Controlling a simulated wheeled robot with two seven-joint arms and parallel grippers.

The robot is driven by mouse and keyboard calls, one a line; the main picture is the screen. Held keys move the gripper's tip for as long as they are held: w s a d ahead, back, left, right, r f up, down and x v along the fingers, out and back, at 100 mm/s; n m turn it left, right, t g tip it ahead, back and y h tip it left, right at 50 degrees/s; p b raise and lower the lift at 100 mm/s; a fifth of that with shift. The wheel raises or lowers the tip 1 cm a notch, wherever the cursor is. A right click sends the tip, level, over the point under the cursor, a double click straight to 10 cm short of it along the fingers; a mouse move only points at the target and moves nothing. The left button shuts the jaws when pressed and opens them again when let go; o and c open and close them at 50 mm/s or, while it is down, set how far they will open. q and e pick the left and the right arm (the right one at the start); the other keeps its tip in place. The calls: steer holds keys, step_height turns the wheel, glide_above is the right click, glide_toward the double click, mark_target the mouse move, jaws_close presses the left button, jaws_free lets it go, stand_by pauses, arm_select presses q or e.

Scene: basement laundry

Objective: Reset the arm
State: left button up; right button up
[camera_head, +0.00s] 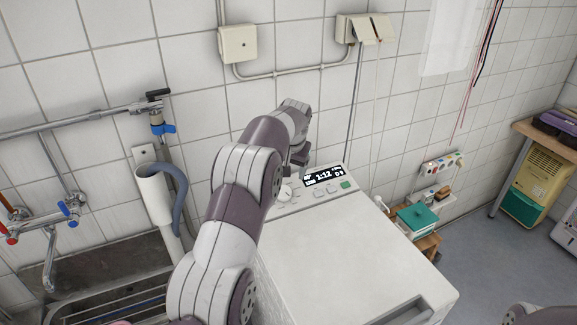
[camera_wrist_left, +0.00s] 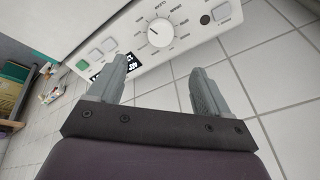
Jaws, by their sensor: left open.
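My left arm reaches up from the bottom of the head view to the back of a white washing machine (camera_head: 340,258). My left gripper (camera_head: 300,157) is at the machine's control panel, partly hidden by my own wrist. In the left wrist view the two grey fingers of my left gripper (camera_wrist_left: 160,85) are spread apart with nothing between them. Beyond them is the control panel with a round dial (camera_wrist_left: 160,33), buttons and a lit display (camera_wrist_left: 100,72). In the head view the display (camera_head: 323,176) reads about 1:12. My right gripper is not in view.
A sink (camera_head: 110,275) with taps and a grey drain pipe (camera_head: 155,195) stands left of my arm. A stool with a teal box (camera_head: 417,217) stands right of the machine. Tiled wall with socket boxes (camera_head: 238,43) rises behind.

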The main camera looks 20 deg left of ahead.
arm_select(q)
steer(key=shift+m+g+h, duration=0.3)
steer(key=shift+g+h, duration=0.4)
steer(key=shift+h, duration=0.1)
steer(key=s+d+f, duration=0.1)
steer(key=s+f, duration=0.1)
steer(key=s, duration=0.1)
steer(key=s+d+f, duration=0.2)
steer(key=s, duration=0.2)
steer(key=s+d+f, duration=0.2)
steer(key=s+f, duration=0.1)
steer(key=s, duration=0.1)
steer(key=shift+s+d, duration=0.15)
steer(key=shift+s, duration=0.1)
steer(key=shift+g+h, duration=0.3)
steer(key=shift+g, duration=0.1)
steer(key=s+d, duration=0.1)
steer(key=s, duration=0.3)
steer(key=s+d, duration=0.2)
steer(key=s, duration=0.3)
steer(key=s+d, duration=0.1)
steer(key=s, duration=0.3)
steer(key=shift+s+d, duration=0.15)
steer(key=shift+s, duration=0.25)
steer(key=s+d+r, duration=0.2)
steer(key=s, duration=0.7)
steer(key=shift+s+d+r+m, duration=0.15)
steer(key=shift+s+d+m, duration=0.15)
steer(key=shift+s, duration=0.1)
